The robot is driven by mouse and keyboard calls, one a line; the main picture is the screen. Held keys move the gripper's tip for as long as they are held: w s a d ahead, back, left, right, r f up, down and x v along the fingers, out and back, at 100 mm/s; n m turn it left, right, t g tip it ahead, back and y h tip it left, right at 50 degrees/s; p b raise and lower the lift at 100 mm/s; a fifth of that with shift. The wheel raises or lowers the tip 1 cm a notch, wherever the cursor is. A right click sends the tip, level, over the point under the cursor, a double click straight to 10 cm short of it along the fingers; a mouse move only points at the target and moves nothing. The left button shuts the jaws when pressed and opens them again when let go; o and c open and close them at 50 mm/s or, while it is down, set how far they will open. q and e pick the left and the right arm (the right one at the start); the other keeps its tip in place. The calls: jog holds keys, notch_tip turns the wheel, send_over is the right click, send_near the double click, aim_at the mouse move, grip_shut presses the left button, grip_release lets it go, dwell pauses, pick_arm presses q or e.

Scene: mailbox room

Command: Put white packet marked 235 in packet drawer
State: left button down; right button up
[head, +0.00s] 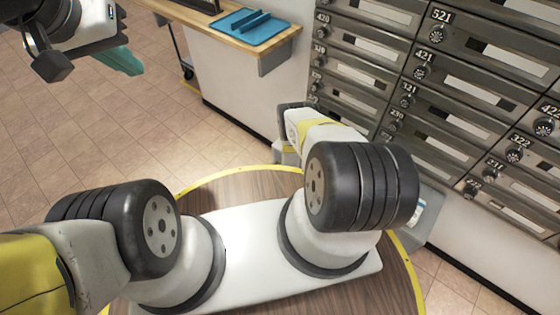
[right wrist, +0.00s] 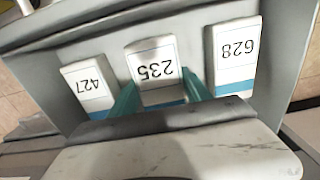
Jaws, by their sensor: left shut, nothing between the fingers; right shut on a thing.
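The white packet marked 235 (right wrist: 152,62) stands in the middle of a grey holder (right wrist: 95,38) in the right wrist view, its number upside down and a blue band at its near end. My right gripper (right wrist: 160,92) has one teal finger on each side of this packet and is shut on it. In the head view my own arm hides the right gripper and the packet. My left gripper (head: 122,60) is shut and empty at the upper left, over the floor. I cannot make out which unit is the packet drawer.
White packets marked 427 (right wrist: 88,86) and 628 (right wrist: 236,52) flank the middle packet closely. Grey numbered mailboxes (head: 465,90) fill the right of the head view. A counter (head: 205,28) with a blue tray (head: 243,30) stands at the back. Tiled floor at left is clear.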

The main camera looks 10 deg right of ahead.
jog(key=shift+f, duration=0.3)
jog(key=o, duration=1.6)
jog(key=shift+w, duration=0.1)
